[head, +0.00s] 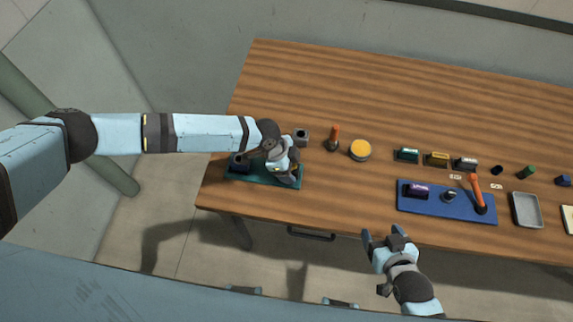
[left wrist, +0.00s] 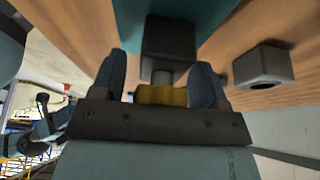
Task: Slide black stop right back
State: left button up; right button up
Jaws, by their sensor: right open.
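A dark green base (head: 262,181) lies at the left end of the wooden table, with a black block (head: 240,161) on its left part. My left gripper (head: 286,172) is over the right part of the base and hides much of it. In the left wrist view, a black block (left wrist: 168,48) stands on the teal base (left wrist: 200,15), just beyond my fingers. A yellow piece (left wrist: 162,95) with a grey stem lies between the fingers; whether they grip it is unclear. My right gripper (head: 384,238) is open and empty off the table's front edge.
A grey block with a hole (head: 302,136) stands behind the base and also shows in the left wrist view (left wrist: 263,67). An orange-handled tool (head: 334,138) and yellow-topped round container (head: 360,150) stand right of it. A blue tray (head: 430,208) and grey tray (head: 525,210) lie further right.

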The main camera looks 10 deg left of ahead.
pick_arm(q)
jog(key=shift+w+a+r, duration=0.1)
jog(key=shift+a+r, duration=0.05)
jog(key=b+v, duration=0.1)
jog(key=v, duration=1.2)
jog(key=shift+r+b, duration=0.2)
jog(key=shift+b, duration=0.1)
